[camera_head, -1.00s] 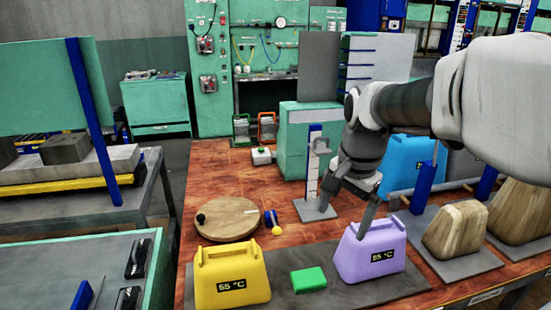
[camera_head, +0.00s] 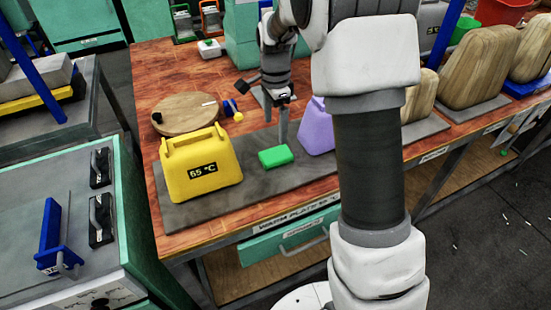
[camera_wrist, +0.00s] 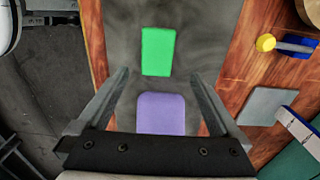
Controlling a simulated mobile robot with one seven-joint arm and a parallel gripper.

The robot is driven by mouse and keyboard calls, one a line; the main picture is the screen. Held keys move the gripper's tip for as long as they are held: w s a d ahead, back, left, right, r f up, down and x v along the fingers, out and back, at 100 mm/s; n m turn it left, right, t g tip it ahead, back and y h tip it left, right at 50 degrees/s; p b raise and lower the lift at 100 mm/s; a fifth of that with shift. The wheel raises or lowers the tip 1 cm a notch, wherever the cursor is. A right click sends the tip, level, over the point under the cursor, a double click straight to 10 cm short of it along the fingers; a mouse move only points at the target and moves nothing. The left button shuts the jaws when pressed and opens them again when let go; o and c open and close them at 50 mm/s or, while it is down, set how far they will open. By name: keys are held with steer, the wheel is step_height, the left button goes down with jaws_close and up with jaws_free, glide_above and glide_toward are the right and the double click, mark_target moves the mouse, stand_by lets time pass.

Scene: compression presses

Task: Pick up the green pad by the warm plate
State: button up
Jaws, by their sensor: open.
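The green pad (camera_head: 276,157) is a small bright block lying flat on the dark grey warm plate (camera_head: 205,208), between the yellow 55 °C block (camera_head: 202,170) and the purple block (camera_head: 317,130). My gripper (camera_head: 283,122) hangs above the plate just behind the pad, fingers pointing down. In the wrist view the pad (camera_wrist: 158,51) lies ahead of the two spread fingertips, and the purple block (camera_wrist: 161,113) shows between the fingers. My gripper (camera_wrist: 158,80) is open with nothing held. My arm hides part of the purple block in the head view.
A round wooden board (camera_head: 185,115) lies behind the yellow block, with a blue tool with a yellow ball end (camera_head: 233,110) beside it. Wooden blocks (camera_head: 479,66) stand at the right. The warm plate is bare in front of the pad.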

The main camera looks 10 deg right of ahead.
glide_above(276, 154)
steer(key=f, duration=0.4)
steer(key=shift+w+f+b, duration=0.3)
steer(key=f, duration=0.3)
steer(key=f+b, duration=0.1)
steer(key=f, duration=0.1)
steer(key=shift+s+f, duration=0.15)
steer(key=shift+s, duration=0.1)
steer(key=c, duration=1.4)
step_height(276, 154, up, 10)
steer(key=p, duration=0.1)
steer(key=shift+p, duration=0.4)
steer(key=o, duration=0.9)
steer(key=c, duration=0.6)
steer(key=shift+s, duration=0.1)
steer(key=shift+c, duration=0.2)
